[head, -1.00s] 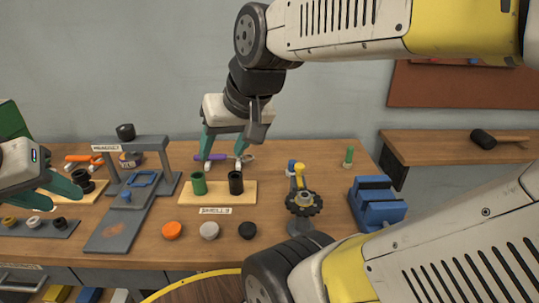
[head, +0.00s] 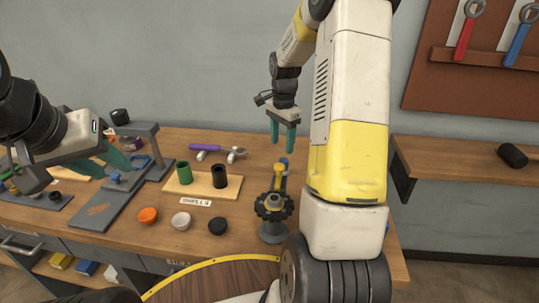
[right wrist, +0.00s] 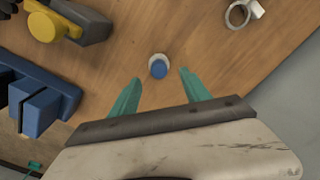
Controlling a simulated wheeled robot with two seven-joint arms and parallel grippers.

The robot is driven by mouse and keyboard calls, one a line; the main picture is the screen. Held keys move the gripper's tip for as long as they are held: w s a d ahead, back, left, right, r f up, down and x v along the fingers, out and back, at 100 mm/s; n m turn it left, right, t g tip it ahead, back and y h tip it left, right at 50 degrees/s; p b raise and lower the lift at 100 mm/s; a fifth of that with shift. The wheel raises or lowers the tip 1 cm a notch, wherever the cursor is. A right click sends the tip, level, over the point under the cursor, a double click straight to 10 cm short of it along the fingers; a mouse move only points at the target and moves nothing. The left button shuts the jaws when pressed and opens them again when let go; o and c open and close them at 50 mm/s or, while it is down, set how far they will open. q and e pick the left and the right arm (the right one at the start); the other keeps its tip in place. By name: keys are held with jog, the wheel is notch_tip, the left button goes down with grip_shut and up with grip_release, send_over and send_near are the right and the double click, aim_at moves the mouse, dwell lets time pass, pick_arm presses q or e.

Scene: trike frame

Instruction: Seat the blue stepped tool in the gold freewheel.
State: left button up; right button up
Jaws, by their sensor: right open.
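The blue stepped tool (right wrist: 158,67) stands upright on the bench, seen from above in the right wrist view as a blue top on a pale base. In the head view its blue part (head: 287,163) shows behind the yellow-topped stand. My right gripper (head: 283,149) is open, pointing down above it. In the right wrist view the tool lies just beyond and between its fingertips (right wrist: 160,76), ungripped. The gold freewheel (head: 273,206), with a dark toothed ring, sits on a grey stand in front. My left gripper (head: 123,167) hovers at the left; its finger gap is unclear.
A blue vise (right wrist: 38,106) and the yellow lever (right wrist: 45,27) are left of the tool in the right wrist view. A wooden block (head: 203,186) holds green and black cups. Orange, white and black caps lie in front. My right arm hides the bench's right part in the head view.

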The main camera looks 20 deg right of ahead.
aim_at(283, 160)
jog(key=f, duration=0.9)
jog(key=shift+d, duration=0.25)
jog(key=shift+r, duration=0.1)
jog(key=shift+c, duration=0.4)
grip_shut()
